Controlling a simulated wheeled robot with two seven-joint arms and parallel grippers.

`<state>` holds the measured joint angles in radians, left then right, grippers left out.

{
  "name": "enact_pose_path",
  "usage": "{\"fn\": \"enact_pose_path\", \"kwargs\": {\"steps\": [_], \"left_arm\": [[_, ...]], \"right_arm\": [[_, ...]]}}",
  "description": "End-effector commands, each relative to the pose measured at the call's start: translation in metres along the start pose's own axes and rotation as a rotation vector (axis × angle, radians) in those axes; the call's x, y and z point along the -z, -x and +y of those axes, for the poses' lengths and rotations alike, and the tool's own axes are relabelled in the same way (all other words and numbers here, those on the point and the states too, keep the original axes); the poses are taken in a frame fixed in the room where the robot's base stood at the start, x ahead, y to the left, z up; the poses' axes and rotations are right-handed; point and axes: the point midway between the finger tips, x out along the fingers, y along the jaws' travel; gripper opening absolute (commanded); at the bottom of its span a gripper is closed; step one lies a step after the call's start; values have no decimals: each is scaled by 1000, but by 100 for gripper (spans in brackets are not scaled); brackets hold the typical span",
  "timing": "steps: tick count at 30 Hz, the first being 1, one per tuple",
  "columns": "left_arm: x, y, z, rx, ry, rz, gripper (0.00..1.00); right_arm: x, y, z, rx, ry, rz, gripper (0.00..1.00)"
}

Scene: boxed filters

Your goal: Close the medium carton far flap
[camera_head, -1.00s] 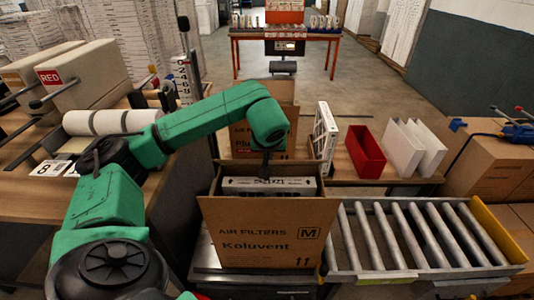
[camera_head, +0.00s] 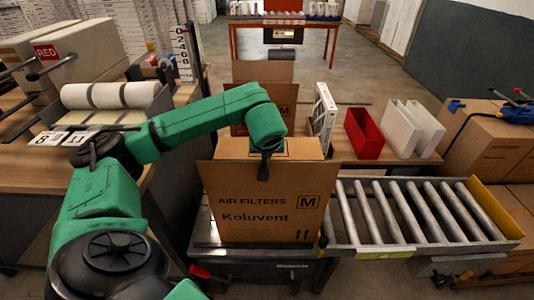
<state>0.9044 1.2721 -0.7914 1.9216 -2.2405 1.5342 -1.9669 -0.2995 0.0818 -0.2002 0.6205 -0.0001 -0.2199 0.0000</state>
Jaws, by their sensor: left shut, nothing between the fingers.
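The medium carton (camera_head: 265,215), brown and marked "AIR FILTERS M Koluvent", stands upright on a dark stand at the near end of the roller conveyor. Its printed front faces me. A brown cardboard panel (camera_head: 304,148), seemingly the far flap, shows behind the front's top edge and hides the filter inside. I cannot tell whether it lies fully flat. My left arm reaches over from the left. My left gripper (camera_head: 263,174) is small and dark, pointing down, shut and empty, in front of the carton's upper part in the picture. Contact is unclear. My right gripper is out of view.
The roller conveyor (camera_head: 415,213) is empty on the right. Behind the carton, another open carton (camera_head: 268,101), a white filter (camera_head: 322,118), a red bin (camera_head: 365,140) and white panels (camera_head: 405,130) stand close together. A wooden bench (camera_head: 40,165) lies left.

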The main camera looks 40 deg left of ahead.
Motion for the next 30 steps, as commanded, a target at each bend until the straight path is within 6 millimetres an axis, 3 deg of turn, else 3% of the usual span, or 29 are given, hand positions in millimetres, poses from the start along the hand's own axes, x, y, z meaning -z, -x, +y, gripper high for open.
{"fn": "enact_pose_path", "kwargs": {"steps": [18,30], "left_arm": [[-13,-8,-1,8,-11,-26,0],[0,-19,-1,9,-10,-23,0]], "right_arm": [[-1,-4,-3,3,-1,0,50],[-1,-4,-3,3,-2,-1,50]]}}
